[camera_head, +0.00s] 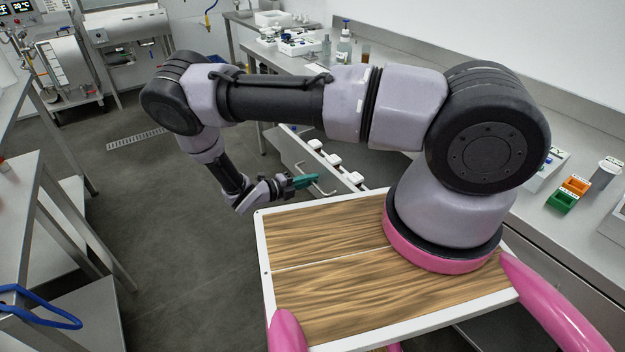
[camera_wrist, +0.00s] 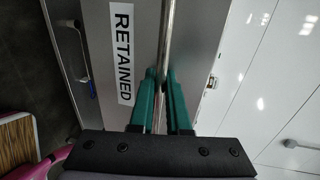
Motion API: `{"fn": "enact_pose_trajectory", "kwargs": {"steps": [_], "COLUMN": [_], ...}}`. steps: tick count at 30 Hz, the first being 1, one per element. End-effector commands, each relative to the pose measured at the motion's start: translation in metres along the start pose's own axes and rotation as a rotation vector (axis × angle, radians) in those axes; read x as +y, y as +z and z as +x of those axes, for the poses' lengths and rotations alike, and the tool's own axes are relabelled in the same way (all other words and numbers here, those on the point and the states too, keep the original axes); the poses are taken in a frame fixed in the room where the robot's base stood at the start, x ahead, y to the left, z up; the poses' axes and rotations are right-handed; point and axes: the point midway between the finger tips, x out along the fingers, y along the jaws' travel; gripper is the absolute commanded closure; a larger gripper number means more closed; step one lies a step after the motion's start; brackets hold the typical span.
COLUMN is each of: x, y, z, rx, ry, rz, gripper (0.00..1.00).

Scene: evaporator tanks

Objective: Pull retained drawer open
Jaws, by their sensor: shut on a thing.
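The retained drawer shows in the wrist view as a grey front with a white label reading "RETAINED" (camera_wrist: 122,52). Its metal bar handle (camera_wrist: 166,40) runs between the two green fingers of my gripper (camera_wrist: 160,76), which is shut on it. My arm and front board hide part of the drawer.
A steel bench (camera_head: 415,85) with bottles and boxes runs along the right wall. Steel tables (camera_head: 45,205) stand on the left. The grey floor (camera_head: 180,250) between them is clear.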

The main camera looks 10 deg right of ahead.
Motion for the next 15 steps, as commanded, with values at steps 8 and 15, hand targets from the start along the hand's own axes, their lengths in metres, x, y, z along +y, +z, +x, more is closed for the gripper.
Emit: {"fn": "enact_pose_trajectory", "kwargs": {"steps": [8,15], "x": [0.0007,0.0004], "y": [-0.001,-0.0003], "z": [0.0001,-0.0004], "rx": [0.001,0.0], "ry": [0.001,0.001], "rz": [-0.001,0.0], "gripper": [0.73,0.73]}}
